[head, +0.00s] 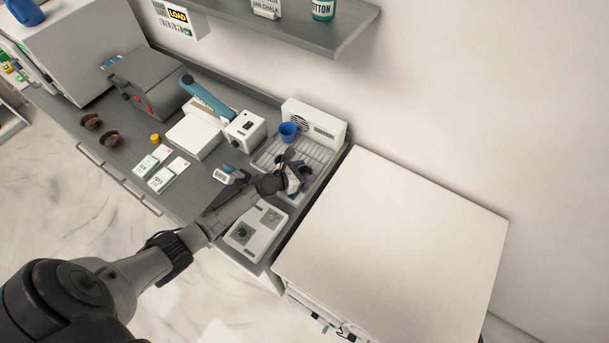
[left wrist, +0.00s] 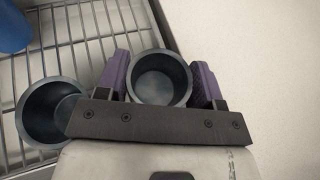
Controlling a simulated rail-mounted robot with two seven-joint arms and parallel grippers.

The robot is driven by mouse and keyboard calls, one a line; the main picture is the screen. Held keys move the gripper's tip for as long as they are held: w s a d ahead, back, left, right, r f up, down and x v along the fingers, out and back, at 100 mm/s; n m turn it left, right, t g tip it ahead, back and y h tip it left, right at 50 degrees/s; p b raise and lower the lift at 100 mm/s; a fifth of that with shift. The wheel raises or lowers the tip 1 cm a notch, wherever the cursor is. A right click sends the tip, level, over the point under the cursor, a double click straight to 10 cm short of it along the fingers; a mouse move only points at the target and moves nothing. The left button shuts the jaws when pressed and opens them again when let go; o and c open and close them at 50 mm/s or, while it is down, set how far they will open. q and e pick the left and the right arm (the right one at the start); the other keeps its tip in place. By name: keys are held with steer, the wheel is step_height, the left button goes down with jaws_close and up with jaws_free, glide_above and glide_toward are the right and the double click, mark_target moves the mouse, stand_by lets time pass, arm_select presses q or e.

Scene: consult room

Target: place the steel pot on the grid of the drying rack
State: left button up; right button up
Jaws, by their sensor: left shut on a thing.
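My left gripper (left wrist: 162,82) is shut on a round, dark grey steel pot (left wrist: 160,88), with one purple fingertip on each side of it. The pot's open top faces the wrist camera. In the head view the left gripper (head: 295,176) is over the front right part of the drying rack (head: 267,158) and hides much of the held pot. In the left wrist view the pot is by the right edge of the wire grid (left wrist: 85,40); I cannot tell whether it touches the grid. A second similar pot (left wrist: 45,112) is close on its left. My right gripper is not in view.
A blue cup (head: 288,131) stands at the back of the rack, before a white vented box (head: 315,124). A white device with dials (head: 256,232) is in front of the rack. A white cabinet top (head: 395,255) to the right is bare. A shelf (head: 300,25) hangs above.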

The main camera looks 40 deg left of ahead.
arm_select(q)
steer(key=shift+f, duration=0.3)
steer(key=shift+f, duration=0.15)
steer(key=o, duration=0.6)
steer(key=shift+o, duration=0.2)
